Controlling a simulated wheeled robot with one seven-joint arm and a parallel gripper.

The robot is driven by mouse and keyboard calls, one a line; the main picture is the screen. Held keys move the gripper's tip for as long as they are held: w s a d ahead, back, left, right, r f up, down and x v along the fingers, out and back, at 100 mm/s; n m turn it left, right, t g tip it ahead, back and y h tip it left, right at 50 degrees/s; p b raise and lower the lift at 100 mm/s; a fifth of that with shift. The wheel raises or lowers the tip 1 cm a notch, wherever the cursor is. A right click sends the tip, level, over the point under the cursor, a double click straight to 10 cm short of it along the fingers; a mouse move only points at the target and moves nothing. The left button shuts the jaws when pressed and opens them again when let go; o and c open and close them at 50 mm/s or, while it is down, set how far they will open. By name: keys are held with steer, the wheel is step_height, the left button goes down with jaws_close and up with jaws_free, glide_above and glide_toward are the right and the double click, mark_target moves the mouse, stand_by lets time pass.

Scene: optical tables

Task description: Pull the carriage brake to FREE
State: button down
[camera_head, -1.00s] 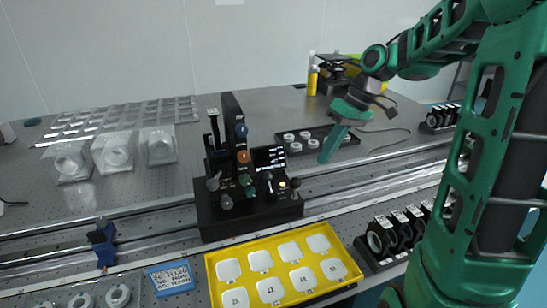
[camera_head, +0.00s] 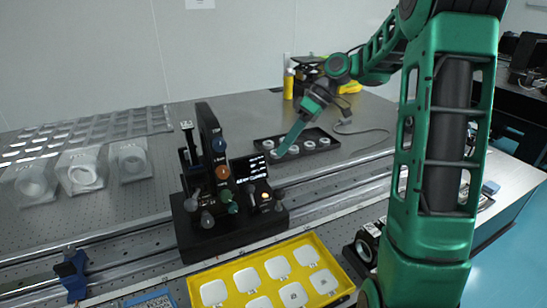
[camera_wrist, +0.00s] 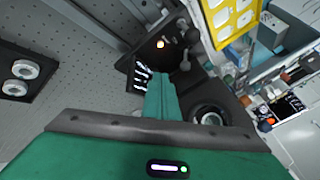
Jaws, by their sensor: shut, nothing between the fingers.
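The black carriage (camera_head: 235,228) sits across the rail, with an upright panel of coloured knobs, a small lit display (camera_head: 250,168) and several short levers on its base. My green gripper (camera_head: 277,156) is shut and empty, pointing down just behind and right of the display. In the wrist view, my shut fingers (camera_wrist: 160,95) appear over the carriage beside the display (camera_wrist: 142,78), with a lever (camera_wrist: 185,62) beyond them. Contact is not evident.
A black tray of white rings (camera_head: 310,146) lies just behind my gripper. A yellow tray (camera_head: 328,262) stands in front of the carriage. Clear blocks (camera_head: 82,172) stand at left. A black holder (camera_head: 364,249) is at right, partly behind my arm.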

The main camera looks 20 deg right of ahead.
mark_target(251, 195)
steer(key=x, duration=0.9)
steer(key=shift+s+a, duration=0.15)
steer(key=shift+s+a+r, duration=0.15)
steer(key=shift+s+a, duration=0.25)
steer(key=shift+a, duration=0.15)
steer(key=shift+s+a+r, duration=0.15)
steer(key=shift+s+a, duration=0.3)
steer(key=shift+a, duration=0.15)
steer(key=shift+s+a, duration=0.15)
steer(key=shift+a, duration=0.1)
